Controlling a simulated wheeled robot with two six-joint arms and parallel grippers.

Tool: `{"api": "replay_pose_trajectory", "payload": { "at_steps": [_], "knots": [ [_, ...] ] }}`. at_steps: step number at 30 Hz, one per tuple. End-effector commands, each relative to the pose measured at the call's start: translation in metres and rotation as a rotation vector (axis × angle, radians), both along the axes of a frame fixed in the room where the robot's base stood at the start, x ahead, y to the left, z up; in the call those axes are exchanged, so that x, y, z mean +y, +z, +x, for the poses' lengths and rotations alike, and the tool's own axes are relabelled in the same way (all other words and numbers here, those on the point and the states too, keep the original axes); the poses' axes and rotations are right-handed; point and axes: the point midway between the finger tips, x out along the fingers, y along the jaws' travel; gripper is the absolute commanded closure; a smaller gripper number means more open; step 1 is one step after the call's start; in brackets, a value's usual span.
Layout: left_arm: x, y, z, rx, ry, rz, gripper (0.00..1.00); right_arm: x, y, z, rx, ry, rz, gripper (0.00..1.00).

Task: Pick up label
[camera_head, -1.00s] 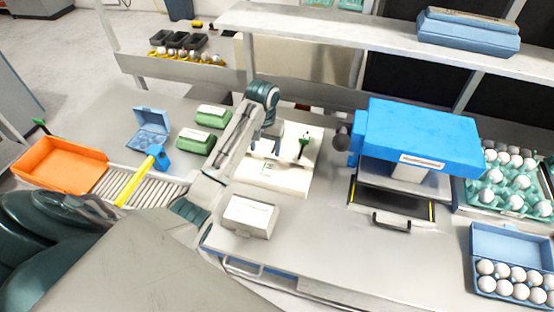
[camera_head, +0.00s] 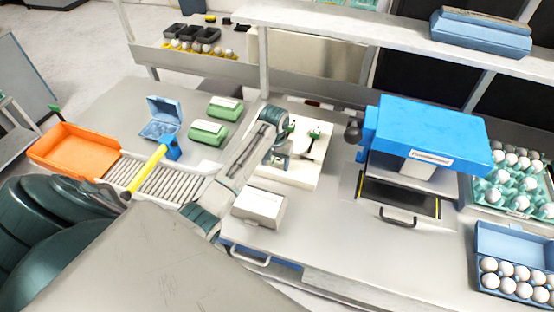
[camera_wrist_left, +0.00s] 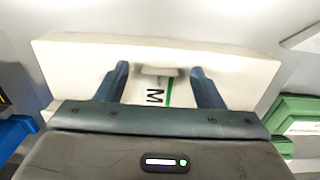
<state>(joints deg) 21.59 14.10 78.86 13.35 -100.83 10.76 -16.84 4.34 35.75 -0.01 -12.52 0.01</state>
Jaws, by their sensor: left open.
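The label (camera_wrist_left: 153,97) is white with a black letter M and a green stripe. In the left wrist view it lies on a pale cream block (camera_wrist_left: 215,62), between the fingers of my left gripper (camera_wrist_left: 160,82). The gripper is open, one finger on each side of the label, with no visible grip on it. In the head view my left gripper (camera_head: 277,160) is low over the same cream block (camera_head: 292,180); I cannot make out the label there. My right gripper is not in view.
A white box (camera_head: 258,207) stands in front of the block. A blue machine (camera_head: 425,130) is to the right. Green cartons (camera_head: 208,132), an open blue carton (camera_head: 160,128), a yellow-barred roller conveyor (camera_head: 172,185) and an orange bin (camera_head: 70,150) are to the left.

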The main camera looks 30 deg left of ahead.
Motion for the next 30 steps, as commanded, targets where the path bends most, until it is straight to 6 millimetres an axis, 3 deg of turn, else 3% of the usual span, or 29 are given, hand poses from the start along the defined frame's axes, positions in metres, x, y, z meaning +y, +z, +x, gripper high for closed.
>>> {"api": "replay_pose_trajectory", "payload": {
  "at_steps": [3, 7, 12, 13, 25, 30],
  "knots": [
    [0.0, -0.003, 0.0, -0.001, 0.0, 0.0, 0.38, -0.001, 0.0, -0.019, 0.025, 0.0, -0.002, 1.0],
    [0.0, -0.003, 0.0, -0.001, 0.0, 0.0, 0.38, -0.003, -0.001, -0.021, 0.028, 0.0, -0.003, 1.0],
    [0.0, -0.003, 0.0, -0.001, 0.0, 0.0, 0.7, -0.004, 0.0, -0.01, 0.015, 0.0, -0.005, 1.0],
    [0.0, -0.003, 0.0, -0.001, 0.0, 0.0, 0.72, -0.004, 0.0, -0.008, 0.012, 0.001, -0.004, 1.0],
    [0.0, 0.0, 0.001, -0.002, 0.0, 0.0, 0.72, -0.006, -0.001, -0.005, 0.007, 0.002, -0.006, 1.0],
    [0.001, 0.021, 0.001, -0.007, 0.0, 0.003, 0.72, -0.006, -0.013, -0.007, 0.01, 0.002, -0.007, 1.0]
  ]
}}
